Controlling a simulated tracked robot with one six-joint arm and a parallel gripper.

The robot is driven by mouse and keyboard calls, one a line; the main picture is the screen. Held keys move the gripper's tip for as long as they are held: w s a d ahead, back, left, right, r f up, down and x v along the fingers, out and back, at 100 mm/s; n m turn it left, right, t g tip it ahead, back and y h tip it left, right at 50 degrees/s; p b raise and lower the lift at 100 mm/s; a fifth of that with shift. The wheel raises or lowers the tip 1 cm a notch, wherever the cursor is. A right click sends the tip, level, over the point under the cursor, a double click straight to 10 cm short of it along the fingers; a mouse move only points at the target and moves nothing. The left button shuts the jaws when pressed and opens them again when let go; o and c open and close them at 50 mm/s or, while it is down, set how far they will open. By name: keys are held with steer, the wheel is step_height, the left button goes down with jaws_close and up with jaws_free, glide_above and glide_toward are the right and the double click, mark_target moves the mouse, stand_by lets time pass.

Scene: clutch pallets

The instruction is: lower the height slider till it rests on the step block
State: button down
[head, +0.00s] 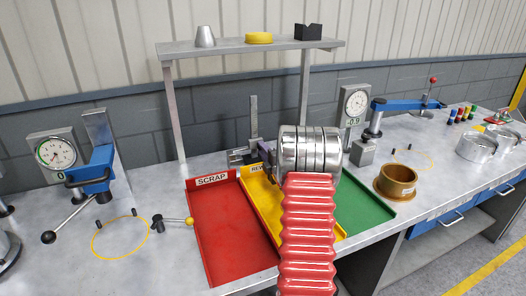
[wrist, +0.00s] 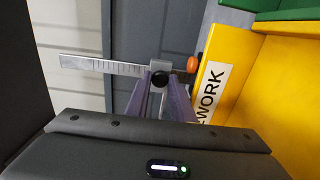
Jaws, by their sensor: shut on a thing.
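The height gauge's upright graduated scale shows as a pale ruler (wrist: 100,65) lying across the wrist view. The grey height slider (wrist: 160,65), with a black knob on its face, sits towards its right end. My gripper (wrist: 159,84) has its purple fingers closed on the slider at the knob. In the head view the scale (head: 253,112) stands behind the trays, and my gripper (head: 266,148) reaches it from the right, partly hidden by my wrist. An orange rounded part (wrist: 193,63) shows just past the slider. I cannot make out the step block or its gap to the slider.
The red scrap tray (head: 222,225), yellow rework tray (head: 262,196) and green tray (head: 362,208) lie in front of the gauge. A shelf (head: 230,49) stands behind. Dial gauges with blue arms stand left and right. A brass ring (head: 396,181) sits at right.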

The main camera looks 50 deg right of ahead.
steer(key=c, duration=1.8)
jaws_free()
steer(key=shift+f, duration=0.2)
steer(key=shift+s, duration=0.15)
steer(key=v, duration=1.3)
steer(key=shift+s+a, duration=0.2)
steer(key=shift+s, duration=0.1)
